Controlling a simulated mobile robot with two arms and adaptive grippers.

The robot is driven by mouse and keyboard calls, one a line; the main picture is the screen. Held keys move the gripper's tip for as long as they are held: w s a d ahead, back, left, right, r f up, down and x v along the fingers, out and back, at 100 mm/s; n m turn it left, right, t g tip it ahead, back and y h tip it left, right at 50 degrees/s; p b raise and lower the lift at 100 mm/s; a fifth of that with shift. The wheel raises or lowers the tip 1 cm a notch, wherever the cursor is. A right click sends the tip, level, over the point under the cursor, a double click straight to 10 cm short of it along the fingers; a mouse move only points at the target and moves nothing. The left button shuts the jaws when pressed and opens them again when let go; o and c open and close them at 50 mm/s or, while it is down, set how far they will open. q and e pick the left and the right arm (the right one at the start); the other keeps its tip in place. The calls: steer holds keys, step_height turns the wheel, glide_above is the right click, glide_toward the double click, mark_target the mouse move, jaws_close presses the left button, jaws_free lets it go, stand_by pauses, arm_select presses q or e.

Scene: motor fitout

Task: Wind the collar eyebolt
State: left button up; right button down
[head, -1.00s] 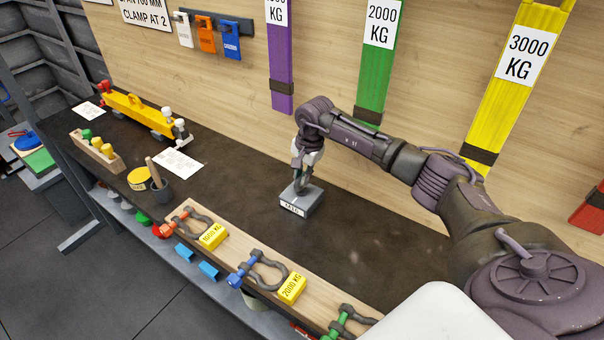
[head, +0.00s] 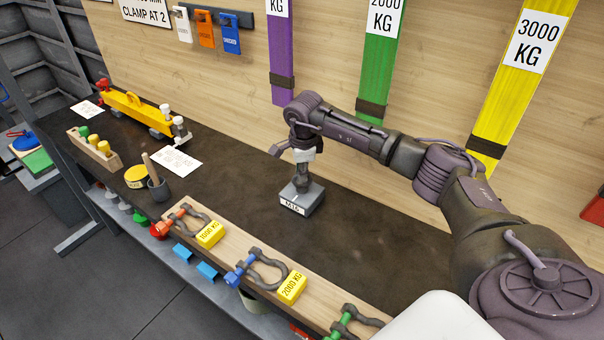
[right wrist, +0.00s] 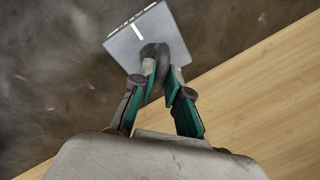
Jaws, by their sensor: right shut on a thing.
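A grey block labelled M16 (head: 301,199) sits on the dark bench top, and it also shows in the right wrist view (right wrist: 128,42). The collar eyebolt (right wrist: 154,55) stands up from the block's top face as a dark rounded ring. My right gripper (head: 301,178) points down over the block. In the right wrist view its green-padded fingers (right wrist: 156,72) are shut on the eyebolt's ring, one on each side. Whether the eyebolt's collar touches the block is hidden by the fingers. My left gripper is not in view.
A wooden board (head: 221,252) with shackles and yellow weight tags lies along the front edge. Coloured slings hang on the wall behind. The bench around the block is clear.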

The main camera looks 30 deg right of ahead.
steer(key=m, duration=0.2)
steer(key=m+b, duration=0.1)
steer(key=m, duration=0.3)
steer(key=shift+w+r+m+g+h+b, duration=0.1)
steer(key=shift+w+m+g+h+b, duration=0.2)
steer(key=shift+g+h+b, duration=0.1)
steer(key=m, duration=0.3)
steer(key=shift+m+g, duration=0.3)
steer(key=m, duration=0.3)
steer(key=shift+w+d+r+m+g+b, duration=0.1)
steer(key=shift+r+m+g+b, duration=0.05)
steer(key=shift+m+g+b, duration=0.2)
steer(key=m+g, duration=0.1)
steer(key=m, duration=0.5)
steer(key=shift+w+d, duration=0.1)
steer(key=m, duration=0.3)
steer(key=m+p, duration=0.1)
steer(key=m, duration=0.2)
steer(key=shift+d+g+y, duration=0.1)
steer(key=shift+g+y, duration=0.25)
steer(key=shift+y, duration=0.05)
steer(key=c, duration=1.2)
jaws_free()
steer(key=shift+o, duration=0.2)
